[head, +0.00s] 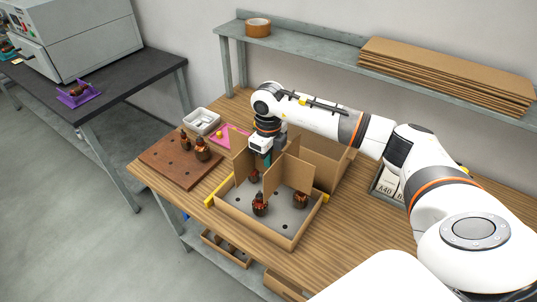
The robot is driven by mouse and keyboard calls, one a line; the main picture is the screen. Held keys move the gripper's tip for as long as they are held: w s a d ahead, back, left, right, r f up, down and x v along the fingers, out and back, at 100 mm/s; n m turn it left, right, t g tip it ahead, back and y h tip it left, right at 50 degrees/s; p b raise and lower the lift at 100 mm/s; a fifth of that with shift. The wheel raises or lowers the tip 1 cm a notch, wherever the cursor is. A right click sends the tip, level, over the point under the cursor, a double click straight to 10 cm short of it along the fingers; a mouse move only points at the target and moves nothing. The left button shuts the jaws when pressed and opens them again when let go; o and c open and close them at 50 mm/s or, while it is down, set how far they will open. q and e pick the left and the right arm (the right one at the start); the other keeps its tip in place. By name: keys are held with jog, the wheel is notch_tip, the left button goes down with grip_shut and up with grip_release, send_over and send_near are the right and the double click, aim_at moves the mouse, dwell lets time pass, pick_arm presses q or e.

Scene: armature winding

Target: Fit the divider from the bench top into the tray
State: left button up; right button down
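The cardboard divider (296,172), made of crossed upright panels, is over the back part of the cardboard tray (252,226). I cannot tell if its lower edges touch the grey tray floor. My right gripper (277,152) points down at the divider's crossing and appears shut on it; its fingertips are partly hidden by the panels. Wound armatures stand in the tray: one at the front (260,204), one at the right (300,199), one at the back left (253,176). My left gripper is not in view.
A brown peg board (172,172) with armatures lies left of the tray, near a white container (201,121) and a pink piece (232,137). A cardboard box (325,160) stands behind the divider. A shelf (335,50) with flat cardboard (440,72) runs above the bench.

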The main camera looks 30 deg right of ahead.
notch_tip(320, 180, down, 9)
jog(key=b, duration=0.4)
jog(key=shift+r+b, duration=0.15)
jog(key=shift+b, duration=0.2)
jog(key=shift+w, duration=0.1)
jog(key=shift+f+b, duration=1.35)
jog(key=shift+f, duration=0.15)
jog(key=c, duration=1.6)
grip_release()
jog(key=shift+o, duration=0.2)
jog(key=shift+r, duration=0.1)
notch_tip(320, 180, up, 12)
jog(key=shift+f+b, duration=0.1)
jog(key=shift+b, duration=0.95)
